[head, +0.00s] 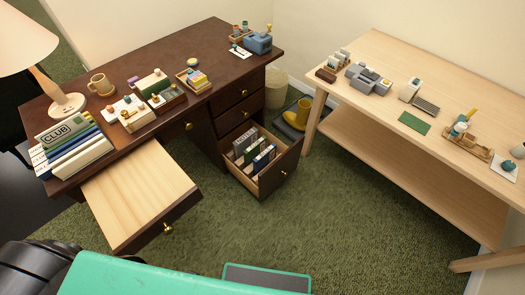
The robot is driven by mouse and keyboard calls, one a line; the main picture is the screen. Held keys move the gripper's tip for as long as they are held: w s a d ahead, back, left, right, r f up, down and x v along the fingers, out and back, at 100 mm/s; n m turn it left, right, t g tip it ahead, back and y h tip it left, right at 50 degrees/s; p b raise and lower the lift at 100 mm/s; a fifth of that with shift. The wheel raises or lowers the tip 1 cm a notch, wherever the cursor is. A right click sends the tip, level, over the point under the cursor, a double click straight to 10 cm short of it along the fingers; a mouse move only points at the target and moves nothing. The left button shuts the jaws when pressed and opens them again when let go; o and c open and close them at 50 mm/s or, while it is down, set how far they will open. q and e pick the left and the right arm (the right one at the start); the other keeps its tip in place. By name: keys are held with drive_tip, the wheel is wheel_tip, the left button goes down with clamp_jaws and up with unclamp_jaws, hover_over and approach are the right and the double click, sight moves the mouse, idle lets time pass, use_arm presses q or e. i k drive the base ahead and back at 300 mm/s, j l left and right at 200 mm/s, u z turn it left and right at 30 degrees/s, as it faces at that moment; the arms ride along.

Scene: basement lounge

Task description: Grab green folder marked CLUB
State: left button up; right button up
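The green folder marked CLUB (64,130) lies on the left end of the dark wooden desk (190,60). It rests at the upper back of a group of books or folders (78,153) with white, blue, yellow and cream edges, and its label faces up toward me. Neither of my grippers shows in the head view, so nothing is seen touching the folder.
A wide drawer (140,190) sticks out empty below the folder's end of the desk. A lower drawer (285,165) is open with upright files. A lamp (65,103) stands behind the folder. A light table (445,105) stands right, with green carpet (300,215) between.

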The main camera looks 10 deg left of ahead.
sight(254, 150)
drive_tip(key=i+l, duration=0.25)
drive_tip(key=i, duration=0.2)
drive_tip(key=i+l, duration=0.3)
drive_tip(key=i, duration=0.15)
drive_tip(key=i+l, duration=0.25)
drive_tip(key=i, duration=0.2)
drive_tip(key=l+z, duration=0.05)
